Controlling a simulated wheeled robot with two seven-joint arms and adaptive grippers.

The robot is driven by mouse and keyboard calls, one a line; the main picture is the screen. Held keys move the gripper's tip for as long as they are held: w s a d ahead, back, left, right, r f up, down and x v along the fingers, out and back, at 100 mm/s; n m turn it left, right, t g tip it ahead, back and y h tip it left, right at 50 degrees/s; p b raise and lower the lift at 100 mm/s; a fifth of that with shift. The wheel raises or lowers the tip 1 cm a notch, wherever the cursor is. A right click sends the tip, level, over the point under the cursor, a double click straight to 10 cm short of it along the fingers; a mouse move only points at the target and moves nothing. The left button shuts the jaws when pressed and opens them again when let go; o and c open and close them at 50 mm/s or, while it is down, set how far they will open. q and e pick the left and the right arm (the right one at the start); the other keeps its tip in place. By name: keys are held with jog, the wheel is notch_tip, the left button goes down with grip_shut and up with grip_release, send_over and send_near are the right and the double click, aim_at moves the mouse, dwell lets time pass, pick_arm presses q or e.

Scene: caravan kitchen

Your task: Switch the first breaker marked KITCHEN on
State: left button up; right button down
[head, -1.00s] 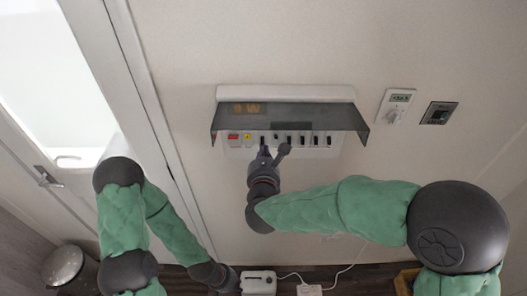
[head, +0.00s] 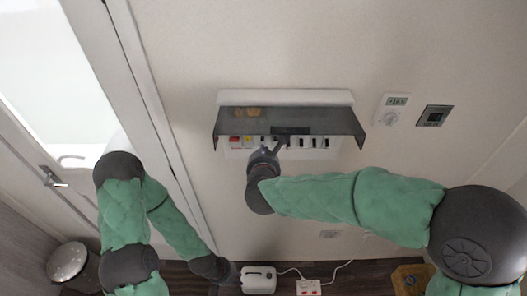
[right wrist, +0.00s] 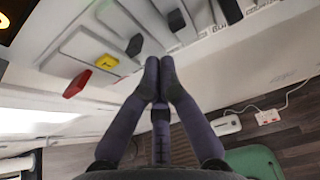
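The breaker panel (head: 322,153) is on the wall under a raised smoky cover (head: 225,124). In the right wrist view I see its red switch (right wrist: 76,84), yellow button (right wrist: 107,62) and several black toggles, one at the left (right wrist: 135,44) and one farther right (right wrist: 176,20). I cannot read a KITCHEN label. My right gripper (right wrist: 160,62) has its fingertips together, with nothing seen between them, close to the panel's lower edge by the black toggles. Contact cannot be told. My left gripper (head: 230,273) hangs low, far from the panel; its fingers are unclear.
A thermostat (head: 391,109) and a dark wall switch (head: 434,116) are right of the panel. A door (head: 62,160) is at the left, with a bin (head: 68,262) below. A white device (head: 258,280) and a socket strip (head: 308,287) lie on the floor.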

jog(key=shift+r+p, duration=0.35)
jog(key=shift+r, duration=0.45)
jog(key=shift+w+r, duration=0.1)
jog(key=shift+r, duration=0.15)
jog(key=f+v, duration=0.1)
jog(key=v, duration=0.7)
